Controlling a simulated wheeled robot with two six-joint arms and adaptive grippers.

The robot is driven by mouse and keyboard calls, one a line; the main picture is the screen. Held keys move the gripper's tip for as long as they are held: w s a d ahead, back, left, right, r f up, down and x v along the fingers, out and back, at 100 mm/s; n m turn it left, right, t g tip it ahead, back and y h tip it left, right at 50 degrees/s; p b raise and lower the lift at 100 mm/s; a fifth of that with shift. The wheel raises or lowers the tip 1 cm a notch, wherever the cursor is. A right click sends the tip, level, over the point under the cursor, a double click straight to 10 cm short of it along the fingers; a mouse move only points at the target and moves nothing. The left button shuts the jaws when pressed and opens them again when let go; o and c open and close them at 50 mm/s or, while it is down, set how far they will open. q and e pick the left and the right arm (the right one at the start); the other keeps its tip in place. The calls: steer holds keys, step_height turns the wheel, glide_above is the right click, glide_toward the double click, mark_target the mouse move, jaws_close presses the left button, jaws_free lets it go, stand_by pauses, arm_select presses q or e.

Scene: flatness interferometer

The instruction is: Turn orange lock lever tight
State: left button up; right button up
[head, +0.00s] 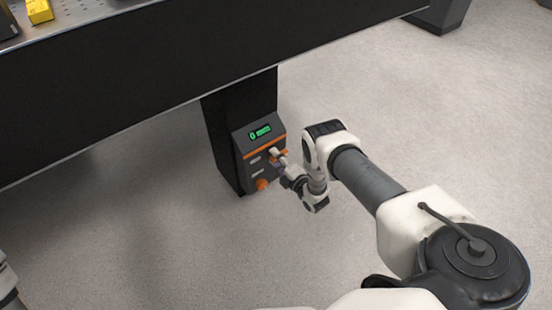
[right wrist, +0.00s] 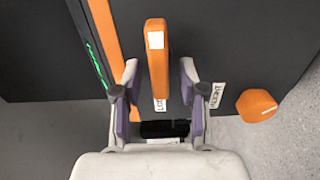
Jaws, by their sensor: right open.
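The orange lock lever (right wrist: 157,60) is on the dark control box on the table leg. In the right wrist view it stands between the two fingers of my right gripper (right wrist: 160,88), with a gap on each side. It has a white patch near its end, and a label beneath it is partly covered. My right gripper (head: 279,162) also shows in the head view, close in front of the box, where it hides most of the lever. It is open and empty. A small piece of my left arm shows at the lower left of the head view; its gripper is out of frame.
The control box (head: 242,146) has a green display (head: 260,132) reading 0 mm, an orange stripe and an orange knob (right wrist: 257,106) beside the lever. The heavy dark tabletop (head: 150,75) overhangs above. The floor around is clear.

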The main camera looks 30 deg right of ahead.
steer(key=s+d, duration=0.1)
steer(key=s, duration=1.1)
